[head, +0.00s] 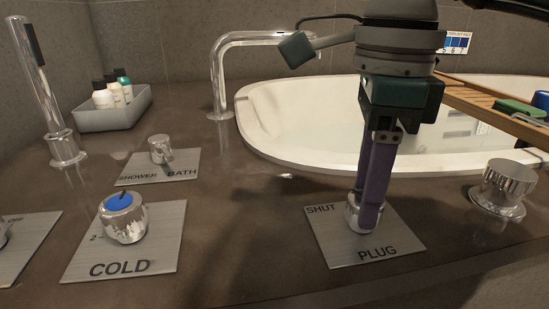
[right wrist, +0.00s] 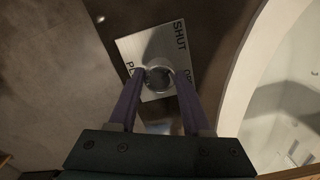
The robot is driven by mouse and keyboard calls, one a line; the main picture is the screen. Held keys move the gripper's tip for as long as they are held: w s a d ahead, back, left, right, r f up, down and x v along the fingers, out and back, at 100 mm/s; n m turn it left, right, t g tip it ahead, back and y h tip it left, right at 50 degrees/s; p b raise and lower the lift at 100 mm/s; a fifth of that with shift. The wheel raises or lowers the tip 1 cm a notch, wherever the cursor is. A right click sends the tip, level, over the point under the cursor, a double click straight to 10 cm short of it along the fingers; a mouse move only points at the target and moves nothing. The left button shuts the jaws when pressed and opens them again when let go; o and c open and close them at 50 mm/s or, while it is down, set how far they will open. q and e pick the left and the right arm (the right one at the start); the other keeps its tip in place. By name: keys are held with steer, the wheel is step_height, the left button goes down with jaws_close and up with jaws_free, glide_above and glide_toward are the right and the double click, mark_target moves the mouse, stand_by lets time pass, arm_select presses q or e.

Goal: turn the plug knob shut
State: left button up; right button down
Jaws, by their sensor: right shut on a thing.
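The plug knob (head: 352,214) is a small chrome knob on a square metal plate (head: 393,244) marked SHUT and PLUG. My right gripper (head: 369,217) comes down from above with its purple fingers around the knob, shut on it. In the right wrist view the knob (right wrist: 158,78) sits between the two fingertips (right wrist: 160,78), with the word SHUT on the plate beyond it. The fingers hide part of the knob and some of the plate's lettering in the head view. My left gripper is not in view.
The white tub (head: 285,140) with a chrome spout (head: 217,70) lies behind. A COLD knob (head: 122,218) and a SHOWER/BATH knob (head: 160,149) stand to the left. Another chrome knob (head: 503,188) stands at right. A grey tray (head: 112,117) holds small bottles. A wooden rack (head: 485,102) spans the tub.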

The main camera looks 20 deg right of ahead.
steer(key=shift+n, duration=0.6)
steer(key=shift+c, duration=1.7)
jaws_free()
step_height(320, 180, up, 10)
steer(key=p, duration=0.4)
